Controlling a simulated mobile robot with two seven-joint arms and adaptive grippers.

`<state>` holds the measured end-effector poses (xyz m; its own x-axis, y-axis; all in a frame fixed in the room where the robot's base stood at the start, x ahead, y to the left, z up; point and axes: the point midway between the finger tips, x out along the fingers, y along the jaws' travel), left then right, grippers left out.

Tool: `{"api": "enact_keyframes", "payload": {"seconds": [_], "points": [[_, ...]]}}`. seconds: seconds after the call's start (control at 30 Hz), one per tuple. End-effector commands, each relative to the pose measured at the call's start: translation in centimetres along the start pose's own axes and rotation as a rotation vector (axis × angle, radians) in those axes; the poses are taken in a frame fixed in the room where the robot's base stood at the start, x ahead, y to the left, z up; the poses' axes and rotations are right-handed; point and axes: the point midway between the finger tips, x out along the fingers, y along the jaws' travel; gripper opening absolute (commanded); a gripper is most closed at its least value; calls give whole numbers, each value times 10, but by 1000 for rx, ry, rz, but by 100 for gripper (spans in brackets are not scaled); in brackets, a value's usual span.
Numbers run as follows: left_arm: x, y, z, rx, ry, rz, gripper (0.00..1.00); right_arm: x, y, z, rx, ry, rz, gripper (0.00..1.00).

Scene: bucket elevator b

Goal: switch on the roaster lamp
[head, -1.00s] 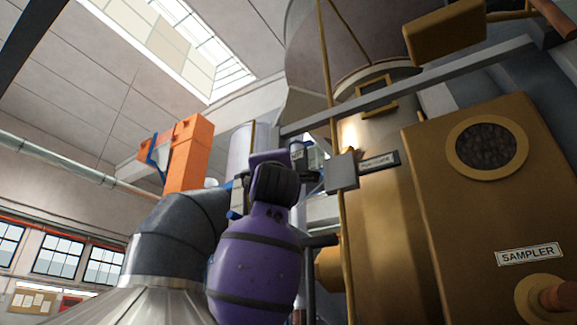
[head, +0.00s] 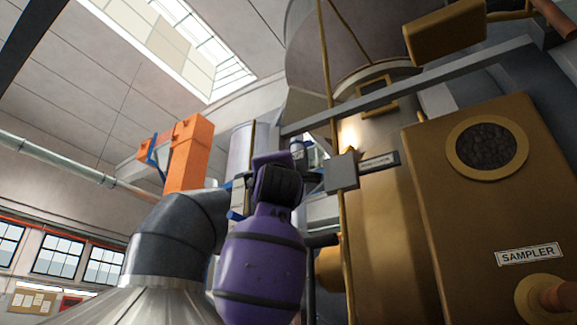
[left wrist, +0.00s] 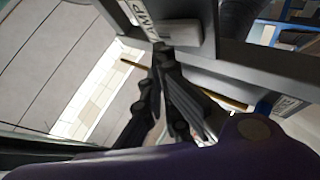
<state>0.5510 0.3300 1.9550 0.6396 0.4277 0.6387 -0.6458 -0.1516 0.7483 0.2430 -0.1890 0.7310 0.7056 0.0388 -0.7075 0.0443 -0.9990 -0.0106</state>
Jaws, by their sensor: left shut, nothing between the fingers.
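A grey box (head: 342,171) sits on the thin gold pole in the head view, with a dark-framed label plate (head: 379,162) to its right; its text is too small to read. In the left wrist view a white label (left wrist: 140,14) shows the letters LAMP, turned over, beside a pale block (left wrist: 180,38). My left gripper (left wrist: 162,50) is shut and empty, its fingertips close below this block; I cannot tell whether they touch. In the head view my purple left arm hides part of the gripper, which lies left of the grey box. No lamp switch lever can be made out clearly.
A gold sampler panel (head: 480,200) with a round window stands at the right. A grey beam (head: 400,88) crosses above the grey box. A dark duct (head: 170,240) and an orange column (head: 187,155) stand at the left. Free room lies above the duct.

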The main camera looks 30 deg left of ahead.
Motion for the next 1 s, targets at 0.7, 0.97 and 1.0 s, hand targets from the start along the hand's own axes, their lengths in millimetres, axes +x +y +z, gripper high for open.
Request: {"api": "enact_keyframes", "payload": {"seconds": [0.7,0.97,1.0], "points": [[6,-4,4,-1,0,-2,0,0,0,0,0,0,0,40],[6,-5,4,0,0,-1,0,0,0,0,0,-1,0,40],[6,-4,4,0,0,-1,0,0,0,0,0,-1,0,40]]}}
